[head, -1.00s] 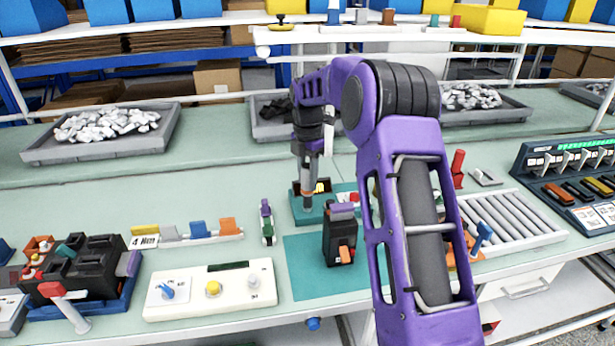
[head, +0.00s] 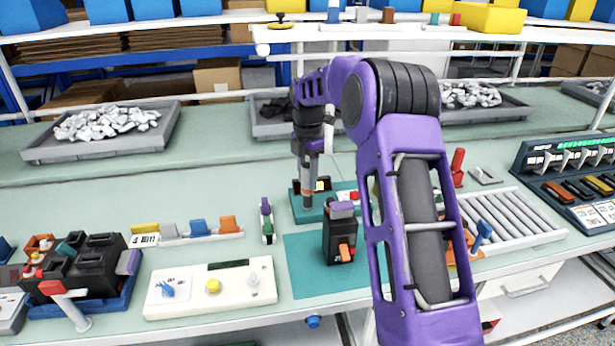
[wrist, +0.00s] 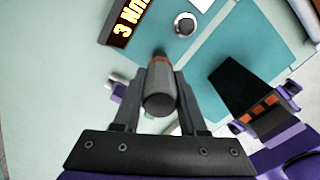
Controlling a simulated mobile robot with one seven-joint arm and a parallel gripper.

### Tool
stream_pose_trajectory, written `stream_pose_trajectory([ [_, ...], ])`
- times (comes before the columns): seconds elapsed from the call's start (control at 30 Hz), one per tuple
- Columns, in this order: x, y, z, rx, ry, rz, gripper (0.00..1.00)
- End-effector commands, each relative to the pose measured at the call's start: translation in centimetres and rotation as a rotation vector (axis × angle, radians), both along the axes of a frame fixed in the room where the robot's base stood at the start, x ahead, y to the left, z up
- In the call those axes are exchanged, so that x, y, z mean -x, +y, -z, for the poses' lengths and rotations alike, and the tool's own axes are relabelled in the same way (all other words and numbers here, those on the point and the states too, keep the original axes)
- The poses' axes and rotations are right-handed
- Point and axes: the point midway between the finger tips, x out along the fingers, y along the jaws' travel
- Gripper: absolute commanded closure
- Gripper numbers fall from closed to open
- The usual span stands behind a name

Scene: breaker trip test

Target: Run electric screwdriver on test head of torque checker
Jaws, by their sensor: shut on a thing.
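The electric screwdriver (wrist: 160,90) is a grey cylinder with an orange band. My gripper (wrist: 157,82) is shut around it, and it also shows in the head view (head: 308,178), hanging upright with its tip low over the torque checker. The torque checker (head: 305,213) has a teal base with a dark display box (wrist: 126,20) reading about "3 Nm". Its round grey test head (wrist: 186,24) shows in the wrist view, up and right of the screwdriver's far end. They look apart there; the height between them cannot be told.
A black device (head: 340,240) with an orange lever stands on a teal mat (head: 300,270), close in front of the checker. A white panel (head: 210,288) with knobs lies left, a roller rack (head: 510,220) right. Grey trays (head: 100,132) stand behind.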

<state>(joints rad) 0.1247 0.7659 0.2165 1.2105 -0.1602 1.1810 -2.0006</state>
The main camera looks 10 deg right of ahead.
Motion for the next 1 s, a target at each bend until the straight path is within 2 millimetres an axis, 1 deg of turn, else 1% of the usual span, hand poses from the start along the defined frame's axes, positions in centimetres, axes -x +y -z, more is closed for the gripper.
stream_pose_trajectory([
  [0.37, 0.1, 0.0, 0.1, 0.000, 0.004, 0.000, 1.00],
  [1.0, 0.0, 0.0, -3.6, 0.000, -0.001, 0.000, 1.00],
])
